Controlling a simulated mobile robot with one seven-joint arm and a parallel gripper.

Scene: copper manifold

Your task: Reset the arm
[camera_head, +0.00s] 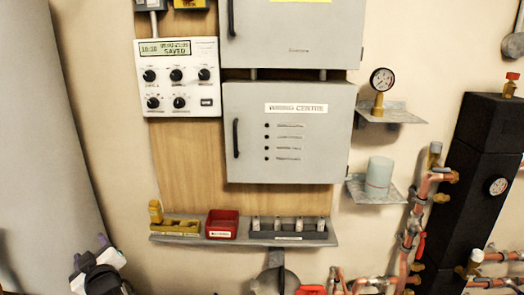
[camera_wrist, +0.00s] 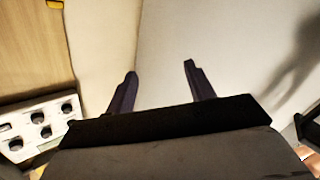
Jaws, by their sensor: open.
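My gripper (camera_wrist: 159,68) shows in the wrist view with its two dark fingers apart and nothing between them. A plain pale surface lies behind the fingers. In the head view my gripper (camera_head: 92,244) is at the lower left, in front of the large grey rounded surface and left of the shelf. It touches nothing that I can see there. Much of the arm is outside the head view.
A white control box (camera_head: 179,77) with knobs hangs on the wooden board, beside a grey wiring cabinet (camera_head: 289,140). Below, a shelf (camera_head: 335,240) carries a yellow holder (camera_head: 175,228), a red bin (camera_head: 221,224) and a grey rack (camera_head: 290,236). Copper pipes (camera_head: 415,225) stand at right.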

